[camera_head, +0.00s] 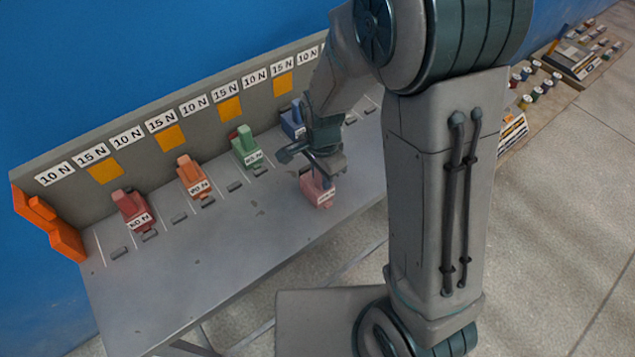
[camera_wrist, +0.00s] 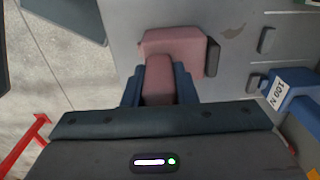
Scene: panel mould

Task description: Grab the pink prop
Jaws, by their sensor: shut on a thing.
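The pink prop (camera_head: 318,190) is at the front part of the grey table, below my gripper (camera_head: 318,170) in the head view. It has a white label on its front, partly readable at best. In the wrist view the pink prop (camera_wrist: 180,50) shows a wide block and a narrower upright part. My gripper (camera_wrist: 159,88) has its two fingers on either side of the narrower part, shut on it. I cannot tell whether the prop's underside touches the table.
Red (camera_head: 131,210), orange (camera_head: 193,178), green (camera_head: 246,147) and blue (camera_head: 293,122) props stand in a row on the table (camera_head: 230,260). The blue prop (camera_wrist: 291,92) is right of my gripper in the wrist view. A labelled back panel (camera_head: 140,150) stands behind them.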

